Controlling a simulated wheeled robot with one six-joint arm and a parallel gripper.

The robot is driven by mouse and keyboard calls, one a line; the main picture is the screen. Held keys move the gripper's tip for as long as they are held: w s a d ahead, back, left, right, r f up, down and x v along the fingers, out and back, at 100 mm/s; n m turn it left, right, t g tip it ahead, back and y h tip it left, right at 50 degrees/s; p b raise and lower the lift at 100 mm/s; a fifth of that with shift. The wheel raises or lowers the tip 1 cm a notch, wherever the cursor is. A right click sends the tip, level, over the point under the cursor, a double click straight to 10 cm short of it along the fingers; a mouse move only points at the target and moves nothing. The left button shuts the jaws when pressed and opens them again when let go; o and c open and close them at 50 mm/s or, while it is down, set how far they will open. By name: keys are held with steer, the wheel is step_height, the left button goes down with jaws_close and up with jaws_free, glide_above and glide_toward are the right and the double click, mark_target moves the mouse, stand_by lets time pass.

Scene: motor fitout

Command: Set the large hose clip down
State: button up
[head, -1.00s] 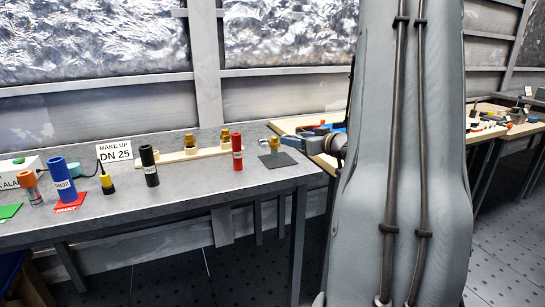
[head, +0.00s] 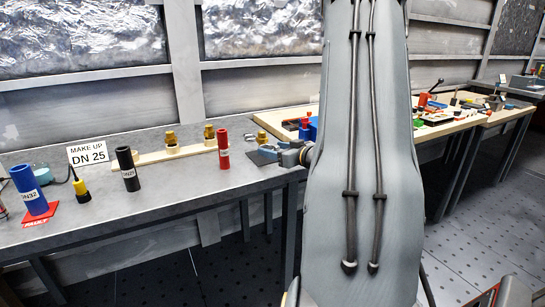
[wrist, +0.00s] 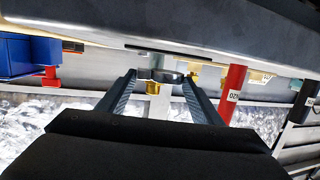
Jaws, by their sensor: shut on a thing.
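My gripper (wrist: 160,80) is shut on a dark ring-shaped piece, the large hose clip (wrist: 167,75), held between its fingertips in the wrist view. In the head view my gripper (head: 284,155) is low at the right end of the grey bench (head: 190,202), by a dark mat (head: 262,157). A brass fitting (head: 261,137) shows just behind the mat area. Brass also shows by the clip in the wrist view (wrist: 153,88); I cannot tell whether they touch. The clip is not clear in the head view.
A red tube (head: 223,150), a black tube (head: 127,169) and a blue tube (head: 29,190) stand on the bench. A pale strip (head: 150,158) with brass fittings lies behind them. A wooden-topped table (head: 450,128) with tools is to the right.

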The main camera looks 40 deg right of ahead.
steer(key=shift+f, duration=1.15)
steer(key=shift+f, duration=0.15)
steer(key=o, duration=1)
steer(key=shift+o, duration=0.2)
steer(key=s+r, duration=0.2)
steer(key=s, duration=0.9)
steer(key=shift+s+a+r, duration=0.3)
steer(key=shift+s+a, duration=0.05)
